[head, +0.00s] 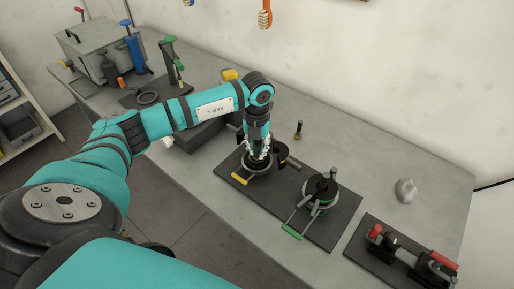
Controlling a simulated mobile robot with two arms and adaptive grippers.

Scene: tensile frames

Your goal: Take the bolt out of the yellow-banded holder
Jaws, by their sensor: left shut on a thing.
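The yellow-banded holder (262,169) stands on a dark mat in the middle of the bench, a low round fixture with a yellow-tipped lever (239,179) at its front left. My left gripper (258,154) points down right at its top and is shut. What it grips, apparently the bolt in the holder, is hidden behind the fingers, and I cannot tell whether it is still seated. A dark block with a yellow part and a bar (294,162) sits just right of the fingers. My right gripper is not in view.
A similar green-banded holder (321,192) with a green-tipped lever stands to the right on the same mat (340,225). A small bolt-like part (298,130) stands behind the mat. Red-handled clamps (391,242) are at front right. A grey lump (406,190) lies behind them.

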